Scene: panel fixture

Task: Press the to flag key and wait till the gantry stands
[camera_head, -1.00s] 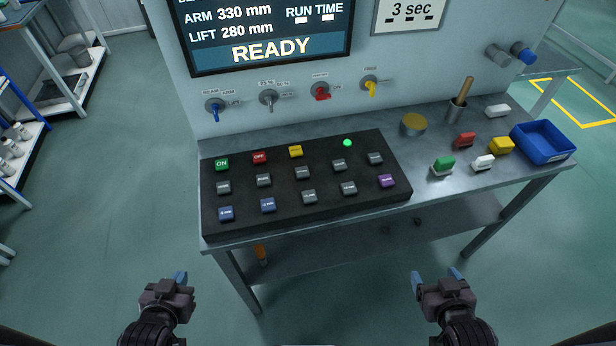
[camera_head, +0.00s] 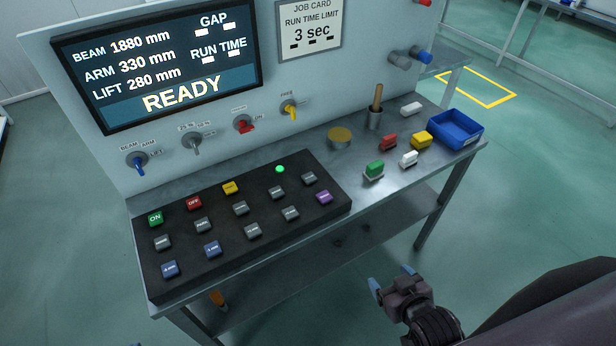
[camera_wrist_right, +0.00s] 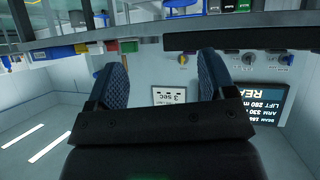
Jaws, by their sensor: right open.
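The black key panel (camera_head: 178,270) lies on the bench with rows of keys. It has a green ON key (camera_head: 155,219), a red OFF key (camera_head: 194,203), a yellow key (camera_head: 230,187), several grey keys, two blue keys and a purple key (camera_head: 323,197). The small key lettering is too small to read, so I cannot tell which is the to flag key. A green lamp (camera_head: 280,169) glows on the panel. The display (camera_head: 160,65) reads READY. My right gripper (camera_head: 391,278) is open and empty, in front of the bench and apart from the keys. My left gripper is out of view.
Blue, grey, red and yellow switches sit on the upright board. A round tin (camera_head: 340,138), a cup with a wooden handle (camera_head: 374,119), loose coloured blocks and a blue tray (camera_head: 455,130) stand on the right of the bench (camera_head: 300,140). The job card (camera_head: 308,30) reads 3 sec.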

